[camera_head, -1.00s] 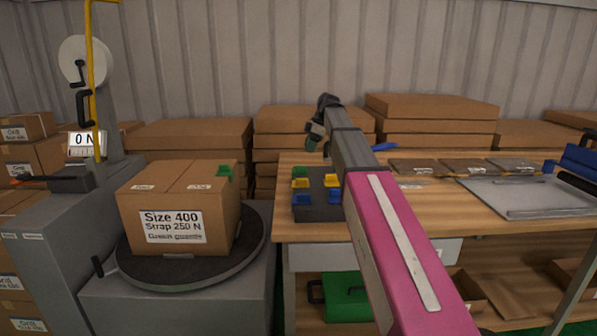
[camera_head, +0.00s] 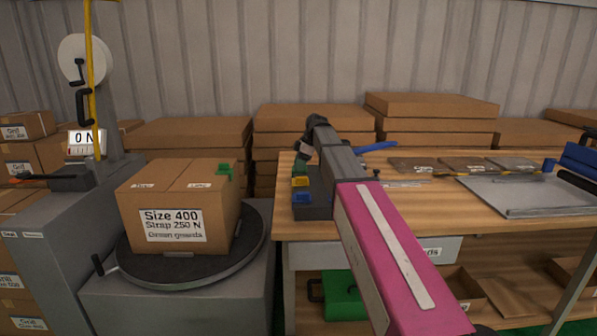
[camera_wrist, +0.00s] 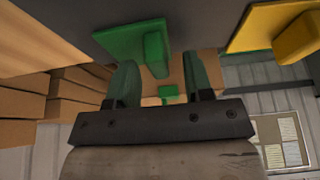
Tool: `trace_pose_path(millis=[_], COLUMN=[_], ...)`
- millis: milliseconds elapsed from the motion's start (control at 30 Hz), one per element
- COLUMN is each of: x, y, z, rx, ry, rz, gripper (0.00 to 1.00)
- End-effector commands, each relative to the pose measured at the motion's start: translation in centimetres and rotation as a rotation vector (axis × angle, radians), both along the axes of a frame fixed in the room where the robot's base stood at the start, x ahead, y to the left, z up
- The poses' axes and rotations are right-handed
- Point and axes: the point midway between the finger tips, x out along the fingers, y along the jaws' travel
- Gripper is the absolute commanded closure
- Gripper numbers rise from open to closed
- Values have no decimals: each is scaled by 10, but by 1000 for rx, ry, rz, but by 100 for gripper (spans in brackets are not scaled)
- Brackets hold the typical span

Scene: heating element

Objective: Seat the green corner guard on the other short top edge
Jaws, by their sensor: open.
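The carton (camera_head: 180,205) labelled "Size 400, Strap 250 N, Green guards" sits on the round turntable (camera_head: 250,230). One green corner guard (camera_head: 224,168) is on its right top edge. A dark tray (camera_head: 318,211) on the bench holds yellow guards (camera_head: 301,182) and blue guards (camera_head: 302,198). In the wrist view a green corner guard (camera_wrist: 130,40) lies on the tray, its upright part close to the space between my fingertips. My gripper (camera_wrist: 160,78) is open and empty at this guard. In the head view my arm hides much of the tray.
The strapping machine with a yellow post (camera_head: 92,80) and a "0 N" display (camera_head: 85,142) stands at the left. Flat cartons (camera_head: 310,118) are stacked behind the bench (camera_head: 480,208). A grey plate (camera_head: 530,195) lies at the bench's right.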

Motion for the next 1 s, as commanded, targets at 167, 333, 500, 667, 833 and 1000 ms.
trace_pose_path(millis=[167, 333, 500, 667, 833, 1000], x=[0, 0, 0, 0, 1, -6], y=[0, 0, 0, 0, 0, 12], z=[0, 0, 1, 8, 26, 49], rx=[0, 0, 0, 0, 0, 1], ry=[0, 0, 0, -1, -1, -1], rz=[0, 0, 0, 0, 0, 3], gripper=[100, 100, 100, 100, 100, 100])
